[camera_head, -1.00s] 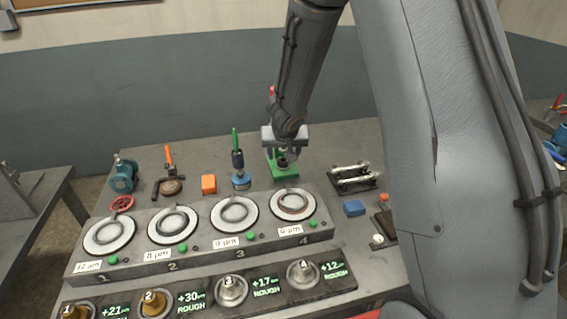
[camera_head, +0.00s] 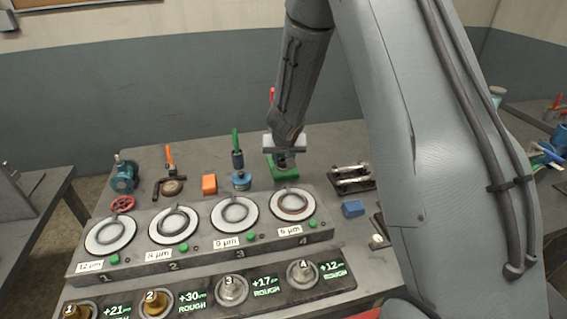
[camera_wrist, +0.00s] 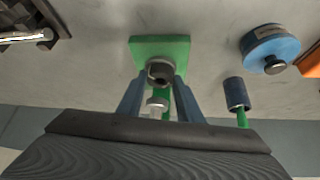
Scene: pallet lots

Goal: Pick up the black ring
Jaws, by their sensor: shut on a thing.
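In the wrist view a small dark ring (camera_wrist: 160,79) with a paler rim sits at the green fixture (camera_wrist: 148,46). My gripper (camera_wrist: 163,75) has one finger on each side of it, and the fingers are closed on it. A small metal piece (camera_wrist: 157,103) shows between the fingers, nearer the palm. In the head view my gripper (camera_head: 285,159) points down at the green fixture (camera_head: 286,179) on the bench. My fingers and wrist hide most of the ring there.
In front stands a grey station block (camera_head: 185,256) with several round plates carrying rings. Left of the fixture are a blue gauge (camera_head: 242,180) and an orange block (camera_head: 209,184). Right are a rack with metal bars (camera_head: 350,178) and a blue box (camera_head: 353,209).

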